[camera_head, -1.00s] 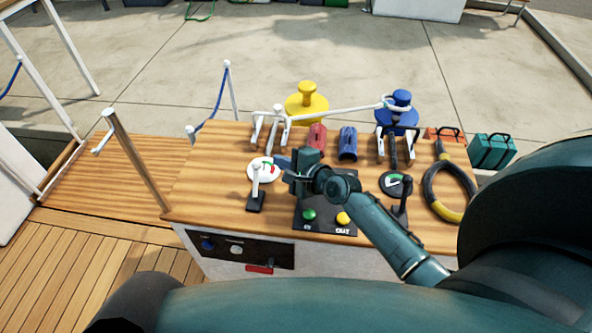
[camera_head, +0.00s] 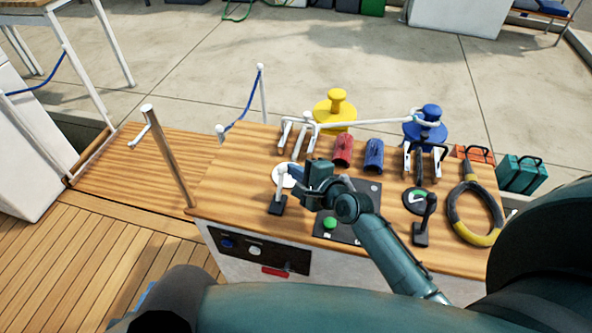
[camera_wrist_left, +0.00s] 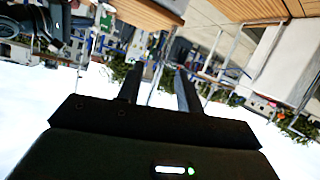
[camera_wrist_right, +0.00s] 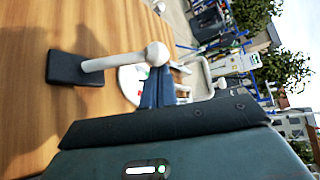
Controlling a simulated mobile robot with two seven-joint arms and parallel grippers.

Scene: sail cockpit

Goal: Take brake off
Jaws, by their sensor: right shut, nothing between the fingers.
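A small lever with a white stem and ball knob on a black base (camera_head: 277,208) stands on the console's left, in front of a round white dial (camera_head: 284,177). In the right wrist view its white stem (camera_wrist_right: 112,63) is close. My right gripper (camera_head: 293,172) is shut and empty; its blue fingertips (camera_wrist_right: 158,88) are right beside the ball knob, and I cannot tell if they touch. A black lever (camera_head: 428,218) stands to the right by a second dial (camera_head: 418,201). No label names the brake. My left gripper (camera_wrist_left: 158,82) is open and empty, away from the console.
Yellow (camera_head: 335,114) and blue (camera_head: 426,131) winches stand behind. The front panel has a red handle (camera_head: 275,272). A post (camera_head: 168,158) stands left.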

